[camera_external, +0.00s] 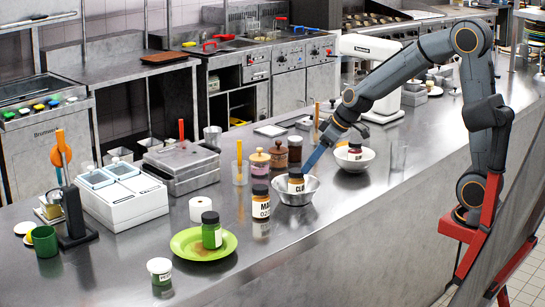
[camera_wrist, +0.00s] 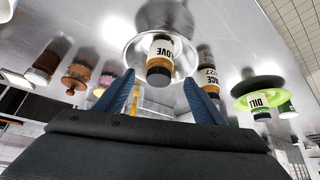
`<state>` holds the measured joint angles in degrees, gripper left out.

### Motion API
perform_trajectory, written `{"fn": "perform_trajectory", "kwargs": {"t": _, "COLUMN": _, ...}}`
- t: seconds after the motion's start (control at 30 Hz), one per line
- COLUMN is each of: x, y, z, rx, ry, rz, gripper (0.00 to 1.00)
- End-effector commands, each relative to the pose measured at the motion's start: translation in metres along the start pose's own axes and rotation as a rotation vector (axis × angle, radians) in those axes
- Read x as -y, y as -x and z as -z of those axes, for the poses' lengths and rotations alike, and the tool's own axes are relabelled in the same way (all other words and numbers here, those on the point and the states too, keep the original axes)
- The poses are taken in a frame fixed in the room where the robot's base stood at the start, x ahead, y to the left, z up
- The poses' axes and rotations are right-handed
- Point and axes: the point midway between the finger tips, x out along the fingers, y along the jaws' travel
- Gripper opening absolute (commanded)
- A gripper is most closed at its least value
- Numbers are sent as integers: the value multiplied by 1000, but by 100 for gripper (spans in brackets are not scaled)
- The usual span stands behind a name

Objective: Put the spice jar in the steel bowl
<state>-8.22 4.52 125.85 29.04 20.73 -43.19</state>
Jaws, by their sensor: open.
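A spice jar with a dark lid and a label reading "CLOVE" (camera_external: 296,184) stands inside the steel bowl (camera_external: 308,194) at the middle of the counter. In the wrist view the jar (camera_wrist: 161,55) sits in the shiny bowl (camera_wrist: 133,48), its lid towards me. My gripper (camera_external: 308,166) is just above the jar and bowl. In the wrist view its two blue fingers (camera_wrist: 159,78) are spread apart on either side of the jar's lid, and no contact shows. The bowl's far bottom is hidden by the jar.
A jar labelled mace (camera_external: 261,207) stands close left of the bowl. A green plate (camera_external: 178,243) holds a green jar (camera_external: 211,231). A white bowl (camera_external: 345,163) with a jar is right.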

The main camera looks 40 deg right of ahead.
Motion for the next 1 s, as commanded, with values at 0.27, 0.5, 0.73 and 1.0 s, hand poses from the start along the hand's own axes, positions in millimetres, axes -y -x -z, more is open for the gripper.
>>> {"fn": "perform_trajectory", "kwargs": {"t": 0.27, "x": 0, "y": 22, "z": 0, "rx": -1, "ry": 0, "rz": -1, "gripper": 63}}
{"fn": "perform_trajectory", "kwargs": {"t": 0.5, "x": -6, "y": 14, "z": -57, "rx": 107, "ry": -88, "rz": -10, "gripper": 63}}
{"fn": "perform_trajectory", "kwargs": {"t": 0.73, "x": -12, "y": 13, "z": -207, "rx": 384, "ry": -325, "rz": -79, "gripper": 63}}
{"fn": "perform_trajectory", "kwargs": {"t": 1.0, "x": -9, "y": 25, "z": -281, "rx": 521, "ry": -448, "rz": -141, "gripper": 63}}
